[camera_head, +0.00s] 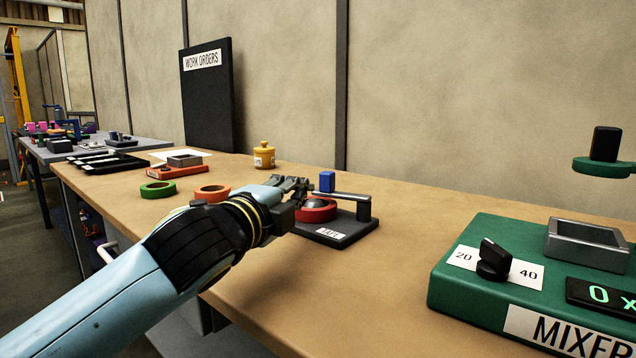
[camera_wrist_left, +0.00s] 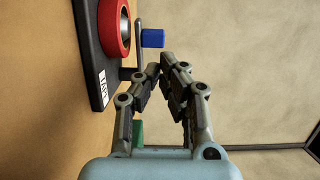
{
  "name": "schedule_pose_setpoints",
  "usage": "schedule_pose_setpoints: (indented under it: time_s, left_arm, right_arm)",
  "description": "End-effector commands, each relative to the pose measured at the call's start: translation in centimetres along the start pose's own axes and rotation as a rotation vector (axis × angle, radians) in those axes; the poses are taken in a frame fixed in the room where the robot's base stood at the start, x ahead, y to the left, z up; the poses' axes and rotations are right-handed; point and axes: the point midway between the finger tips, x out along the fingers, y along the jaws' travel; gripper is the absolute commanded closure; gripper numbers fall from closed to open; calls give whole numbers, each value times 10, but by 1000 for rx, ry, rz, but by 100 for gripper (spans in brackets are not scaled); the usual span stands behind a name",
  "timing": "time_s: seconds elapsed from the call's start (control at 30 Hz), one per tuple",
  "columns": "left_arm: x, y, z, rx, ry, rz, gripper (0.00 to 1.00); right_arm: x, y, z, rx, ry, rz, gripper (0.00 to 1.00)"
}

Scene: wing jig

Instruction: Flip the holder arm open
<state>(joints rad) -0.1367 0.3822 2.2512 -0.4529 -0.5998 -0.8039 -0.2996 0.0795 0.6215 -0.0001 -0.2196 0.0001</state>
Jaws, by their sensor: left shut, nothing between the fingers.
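The holder is a black base (camera_head: 345,232) with a dark post (camera_head: 364,209) at its right. Its holder arm (camera_head: 347,196) is a thin metal bar lying flat from the post over a red ring (camera_head: 318,215). A blue block (camera_head: 327,181) sits near the bar's free end. The wrist view shows the bar (camera_wrist_left: 139,45), the blue block (camera_wrist_left: 153,38) and the red ring (camera_wrist_left: 114,30). My left gripper (camera_head: 299,184) is shut and empty, just left of the blue block. Its fingertips (camera_wrist_left: 163,66) appear close to the block, apart from it. My right gripper is not in view.
A green mixer (camera_head: 470,270) stands at the right. A yellow pot (camera_head: 264,156) is behind my gripper. An orange ring (camera_head: 211,193) and a green ring (camera_head: 158,189) lie at the left. The wooden tabletop (camera_head: 390,300) in front is clear.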

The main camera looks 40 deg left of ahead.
Motion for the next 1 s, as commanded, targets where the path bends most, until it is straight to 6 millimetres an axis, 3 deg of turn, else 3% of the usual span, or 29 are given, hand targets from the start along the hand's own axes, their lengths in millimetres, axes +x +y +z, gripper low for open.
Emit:
schedule_pose_setpoints:
  time_s: [0.2, 0.4, 0.6, 1.0]
  left_arm:
    - [47, 0, 0, -3, -1, -2, 100]
    - [74, 1, 0, -1, 0, 0, 100]
    - [84, 1, 0, 0, 1, 1, 100]
    - [85, 0, 0, 1, 6, 2, 100]
  right_arm:
    - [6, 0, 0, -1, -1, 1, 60]
    - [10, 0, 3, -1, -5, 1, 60]
    - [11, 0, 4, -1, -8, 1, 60]
    - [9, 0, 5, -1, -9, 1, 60]
